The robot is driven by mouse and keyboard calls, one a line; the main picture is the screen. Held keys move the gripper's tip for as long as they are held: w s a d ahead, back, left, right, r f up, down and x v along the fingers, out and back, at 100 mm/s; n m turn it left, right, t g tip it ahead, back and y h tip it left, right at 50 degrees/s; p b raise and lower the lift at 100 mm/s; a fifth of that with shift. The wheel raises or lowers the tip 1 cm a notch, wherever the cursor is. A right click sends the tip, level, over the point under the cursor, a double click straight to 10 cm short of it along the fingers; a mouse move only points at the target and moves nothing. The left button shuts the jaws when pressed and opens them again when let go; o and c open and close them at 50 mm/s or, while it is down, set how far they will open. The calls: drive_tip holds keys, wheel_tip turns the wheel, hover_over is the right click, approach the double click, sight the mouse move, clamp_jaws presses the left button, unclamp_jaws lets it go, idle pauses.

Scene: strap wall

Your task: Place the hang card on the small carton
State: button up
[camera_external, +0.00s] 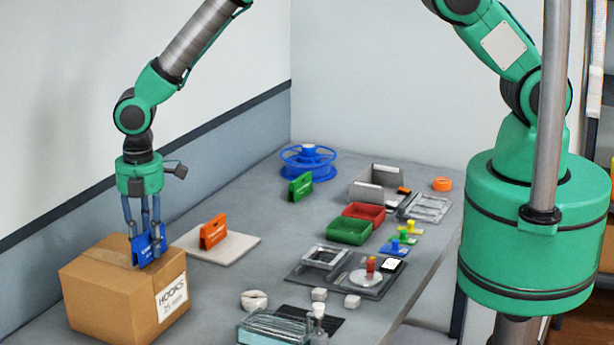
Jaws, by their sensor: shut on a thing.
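My gripper (147,252) points straight down at the left and is shut on a blue hang card (149,242) with small white print. The card is upright between the fingers, partly covered by them. Its lower edge is at or just over the top of a brown cardboard carton (95,298); I cannot tell whether it touches. The carton is closed, with a tape strip on top and a white label reading HOOKS on its front right side.
An orange card (213,231) stands on a pale board (238,246) just right of the carton. A green card (300,187) and a blue spool (308,163) are farther back. Trays, bins (349,231) and small blocks crowd the table's right half.

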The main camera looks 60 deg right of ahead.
sight(146, 232)
drive_tip(key=shift+f, duration=0.3)
drive_tip(key=shift+f, duration=0.15)
drive_tip(key=o, duration=0.7)
drive_tip(key=shift+o, duration=0.2)
drive_tip(key=shift+r, duration=0.2)
wheel_tip(146, 232, up, 12)
drive_tip(key=shift+f+b, duration=0.1)
drive_tip(key=shift+b, duration=0.8)
drive_tip(key=shift+d+r, duration=0.1)
drive_tip(key=shift+r, duration=0.1)
